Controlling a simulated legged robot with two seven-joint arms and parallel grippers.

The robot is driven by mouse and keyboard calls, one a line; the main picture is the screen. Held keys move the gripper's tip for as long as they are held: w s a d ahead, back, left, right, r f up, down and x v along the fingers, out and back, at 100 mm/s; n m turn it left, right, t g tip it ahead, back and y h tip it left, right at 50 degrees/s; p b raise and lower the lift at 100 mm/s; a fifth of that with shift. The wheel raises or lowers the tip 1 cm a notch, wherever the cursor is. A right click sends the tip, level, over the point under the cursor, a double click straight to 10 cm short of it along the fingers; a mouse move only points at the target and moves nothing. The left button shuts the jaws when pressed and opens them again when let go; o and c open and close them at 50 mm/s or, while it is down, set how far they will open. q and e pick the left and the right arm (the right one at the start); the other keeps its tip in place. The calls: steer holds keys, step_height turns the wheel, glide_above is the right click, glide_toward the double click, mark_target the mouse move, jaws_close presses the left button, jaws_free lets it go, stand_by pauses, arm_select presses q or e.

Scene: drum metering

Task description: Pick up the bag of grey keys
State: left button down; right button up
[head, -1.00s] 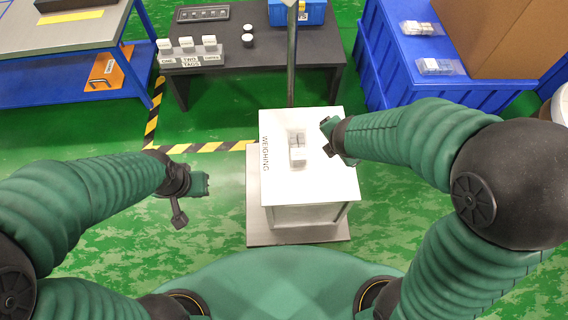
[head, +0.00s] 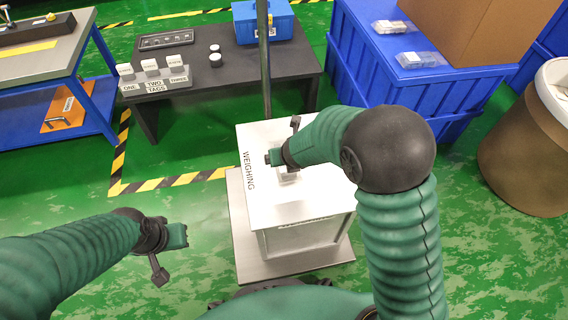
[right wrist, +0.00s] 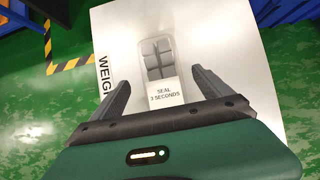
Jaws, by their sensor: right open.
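A clear bag of grey keys (right wrist: 157,58) lies flat on the white weighing top (right wrist: 215,50). Its white label reads "SEAL 3 SECONDS". In the head view only part of the bag (head: 289,176) shows beneath my right arm. My right gripper (right wrist: 160,82) is open and empty above the bag, with one finger on each side of the label end and the keys beyond the fingertips. It also shows in the head view (head: 281,141). My left gripper (head: 172,256) is open and empty over the floor, left of the weighing stand.
Two other clear bags, a far one (head: 390,26) and a nearer one (head: 416,60), lie on a blue crate (head: 385,85) beside a cardboard box (head: 475,35). A dark table (head: 225,75) with tag holders stands behind the stand. A brown drum (head: 520,150) is at right.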

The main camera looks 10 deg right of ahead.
steer(key=x, duration=0.3)
steer(key=b+x, duration=0.1)
steer(key=shift+d+f, duration=0.25)
steer(key=shift+w+a+r, duration=0.1)
steer(key=shift+a+r, duration=0.05)
steer(key=shift+a, duration=0.05)
